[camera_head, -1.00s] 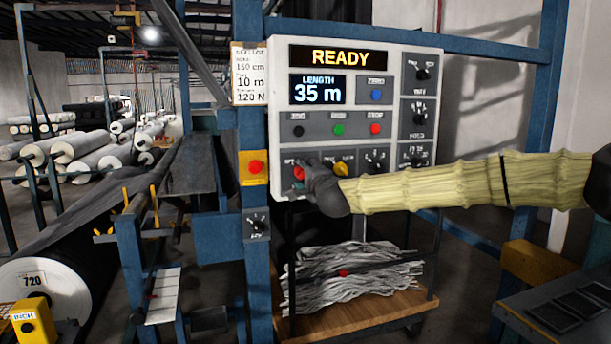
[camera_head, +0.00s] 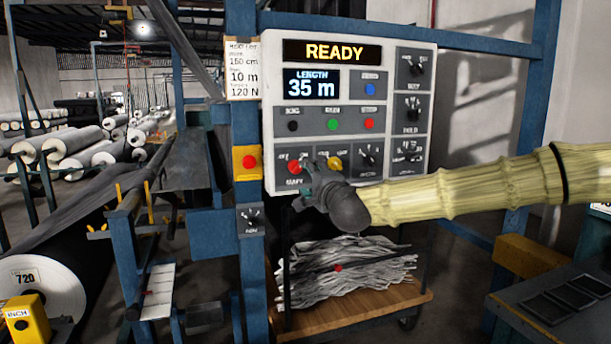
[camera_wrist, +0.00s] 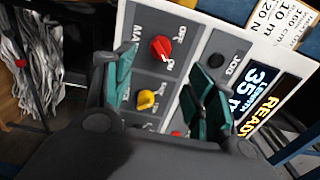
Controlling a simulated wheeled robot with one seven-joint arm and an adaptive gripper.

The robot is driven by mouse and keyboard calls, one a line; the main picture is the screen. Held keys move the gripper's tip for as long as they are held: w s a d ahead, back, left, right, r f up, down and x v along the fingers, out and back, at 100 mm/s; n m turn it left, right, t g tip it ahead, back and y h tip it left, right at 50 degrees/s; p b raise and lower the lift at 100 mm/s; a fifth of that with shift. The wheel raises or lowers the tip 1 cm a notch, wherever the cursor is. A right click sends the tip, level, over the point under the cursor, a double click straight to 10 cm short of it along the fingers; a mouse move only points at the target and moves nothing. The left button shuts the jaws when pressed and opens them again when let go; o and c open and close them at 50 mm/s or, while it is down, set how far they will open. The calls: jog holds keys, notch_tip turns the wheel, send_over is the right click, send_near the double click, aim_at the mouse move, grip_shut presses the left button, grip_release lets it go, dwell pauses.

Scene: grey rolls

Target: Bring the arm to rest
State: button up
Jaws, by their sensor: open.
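My gripper (camera_head: 317,172) is in front of the lower left of the control panel (camera_head: 270,110), at the end of my sleeved arm. In the wrist view my gripper (camera_wrist: 165,95) is open, its green-padded fingers apart with nothing held between them. Beyond and between the fingers I see a red knob (camera_wrist: 161,48) and a yellow knob (camera_wrist: 146,99) on the panel. The red knob (camera_head: 294,166) and the yellow knob (camera_head: 335,163) also show in the head view, close to the fingers. The fingers look clear of the red knob.
The panel display (camera_head: 320,52) reads READY and the length display (camera_head: 311,84) 35 m. Blue posts (camera_head: 197,150) stand left of the panel. A cart (camera_head: 375,302) with grey strips stands below. A dark table (camera_head: 555,305) is at lower right. Rolls (camera_head: 75,145) lie at left.

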jog(key=shift+s+d, duration=0.25)
jog(key=shift+s, duration=0.4)
jog(key=s+a+f+n+g+p, duration=0.15)
jog(key=s+f, duration=0.25)
jog(key=f, duration=0.8)
jog(key=s+f+n+g+p, duration=0.1)
jog(key=s+f+n+g, duration=0.25)
jog(key=f, duration=0.85)
jog(key=s+a+f+n+g+p, duration=0.15)
jog(key=s+f, duration=0.25)
jog(key=f, duration=0.8)
jog(key=s+d+f+n+g+h+p, duration=0.1)
jog(key=s+d+f+g, duration=0.15)
jog(key=s+f, duration=0.55)
jog(key=s+d+f+n+g+h+p, duration=0.15)
jog(key=s+d+f, duration=0.25)
jog(key=s+f, duration=0.45)
jog(key=s+d+f+n+g+h+p, duration=0.1)
jog(key=s+d+f+g, duration=0.1)
jog(key=s+d, duration=0.3)
jog(key=s+d+f+n+g+h, duration=0.1)
jog(key=s+d, duration=0.4)
jog(key=s, duration=0.8)
jog(key=s+d+f+n+g+h+p, duration=0.1)
jog(key=s+d+f+n+g, duration=0.2)
jog(key=s, duration=0.6)
notch_tip(320, 180, down, 2)
jog(key=d, duration=0.2)
jog(key=shift+s+d+g+p, duration=0.35)
jog(key=shift+s, duration=0.05)
